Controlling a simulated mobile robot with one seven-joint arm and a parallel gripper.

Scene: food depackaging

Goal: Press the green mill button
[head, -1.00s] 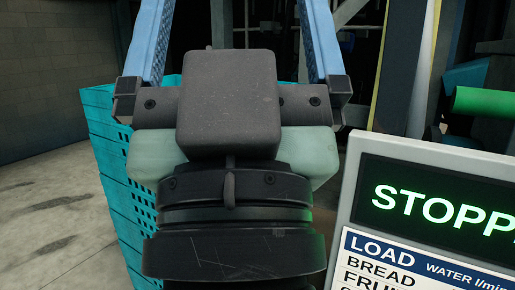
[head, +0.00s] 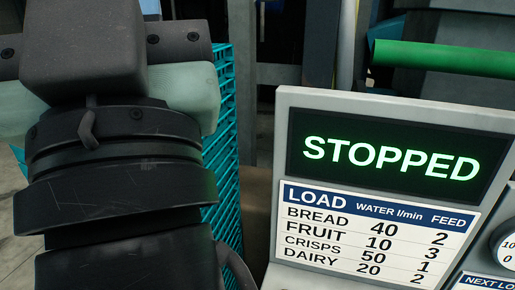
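No green mill button can be made out in this view. A control panel (head: 277,165) fills the right side, with a dark screen (head: 390,156) reading STOPPED in green letters. My gripper is at the left, seen from behind by its dark wrist and housing, left of the panel and apart from it in the picture. Nothing held is visible.
Below the screen is a load table (head: 365,238) listing water and feed for bread, fruit, crisps and dairy. A round gauge (head: 508,250) is cut off at the right edge. A green bar (head: 445,58) runs behind the panel. A teal crate (head: 225,150) stands behind my wrist.

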